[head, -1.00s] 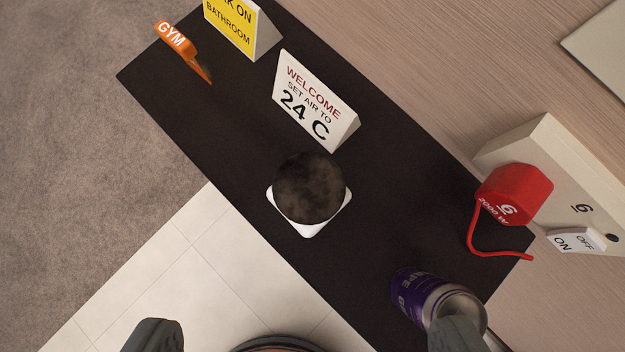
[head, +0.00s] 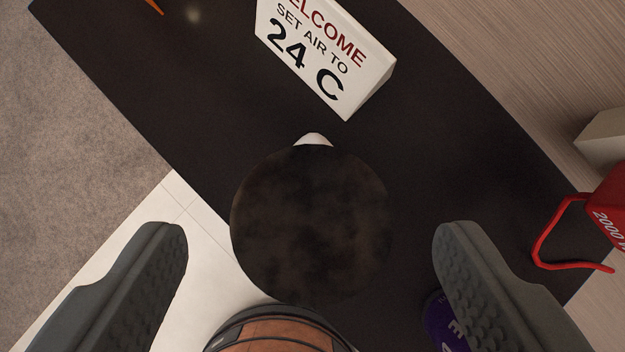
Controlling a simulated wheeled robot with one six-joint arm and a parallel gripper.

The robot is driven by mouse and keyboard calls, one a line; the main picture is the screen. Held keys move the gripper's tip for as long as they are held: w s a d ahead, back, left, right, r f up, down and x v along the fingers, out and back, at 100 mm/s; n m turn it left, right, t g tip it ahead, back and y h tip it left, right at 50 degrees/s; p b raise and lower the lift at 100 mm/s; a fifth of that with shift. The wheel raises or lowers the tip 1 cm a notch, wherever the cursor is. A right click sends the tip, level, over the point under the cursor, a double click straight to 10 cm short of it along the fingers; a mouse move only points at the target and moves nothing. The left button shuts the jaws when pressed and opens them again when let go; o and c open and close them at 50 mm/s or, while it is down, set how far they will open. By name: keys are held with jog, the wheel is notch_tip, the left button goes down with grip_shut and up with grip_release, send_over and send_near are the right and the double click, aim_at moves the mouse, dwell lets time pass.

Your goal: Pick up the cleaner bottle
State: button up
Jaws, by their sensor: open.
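A thing with a dark, mottled round top (head: 312,222) and a white body stands on the black counter. I see it from above, and no label on it shows, so I cannot confirm it is the cleaner bottle. Only a small white corner of its body shows behind the top. My gripper (head: 312,236) is open, with one grey finger on each side of the round top. There is a gap on both sides, wider at the left, and neither finger appears to touch it.
A white welcome sign (head: 330,55) stands just behind. A purple can (head: 437,318) is partly hidden by my right finger. A red heater-like block (head: 608,215) with a red cord is at the right. A brown round thing (head: 275,338) shows at the bottom edge.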

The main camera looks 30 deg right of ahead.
aim_at(313, 236)
jog(key=x, duration=0.4)
jog(key=shift+s, duration=0.1)
grip_shut()
